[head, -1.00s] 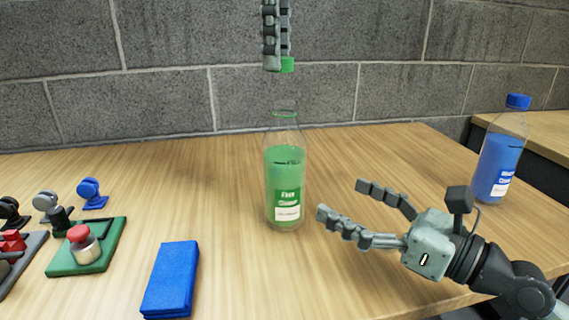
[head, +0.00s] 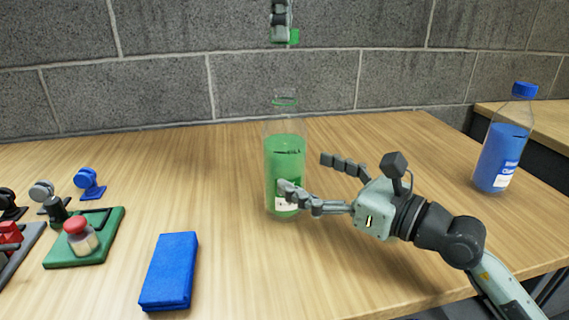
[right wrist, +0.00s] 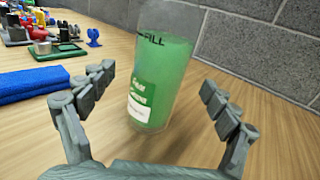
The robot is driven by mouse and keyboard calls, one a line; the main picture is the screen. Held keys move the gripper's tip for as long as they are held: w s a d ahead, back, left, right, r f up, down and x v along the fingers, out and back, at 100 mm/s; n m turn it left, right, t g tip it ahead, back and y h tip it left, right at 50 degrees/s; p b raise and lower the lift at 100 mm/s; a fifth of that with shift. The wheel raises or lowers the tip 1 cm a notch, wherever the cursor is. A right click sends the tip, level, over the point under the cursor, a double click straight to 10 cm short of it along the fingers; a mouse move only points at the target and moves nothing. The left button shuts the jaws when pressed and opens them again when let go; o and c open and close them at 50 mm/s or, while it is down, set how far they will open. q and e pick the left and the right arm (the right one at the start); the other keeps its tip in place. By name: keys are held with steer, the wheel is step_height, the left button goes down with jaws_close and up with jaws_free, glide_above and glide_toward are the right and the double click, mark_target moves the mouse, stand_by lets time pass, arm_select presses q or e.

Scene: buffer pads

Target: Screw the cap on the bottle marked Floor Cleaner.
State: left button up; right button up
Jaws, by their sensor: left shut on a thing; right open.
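The green-filled bottle (head: 284,155) stands upright and uncapped on the wooden table; its label is partly hidden by a finger in the head view. In the right wrist view the bottle (right wrist: 160,70) stands between the spread fingers, and its top is out of frame. My right gripper (head: 310,178) is open, with one finger in front of the bottle and the other to its right. My left gripper (head: 281,38) is shut on the green cap (head: 294,37), held high above the bottle mouth, apart from it.
A blue capped bottle (head: 503,145) stands at the right. A folded blue cloth (head: 170,270) lies at the front left. A green base with a red button (head: 85,240) and small clamp-like parts (head: 88,182) sit at the far left. A stone wall (head: 160,85) is behind.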

steer(key=shift+x, duration=2.55)
steer(key=shift+c, duration=0.5)
steer(key=c, duration=1.7)
arm_select(q)
glide_above(282, 89)
steer(key=shift+s+f, duration=0.15)
steer(key=shift+f, duration=2.35)
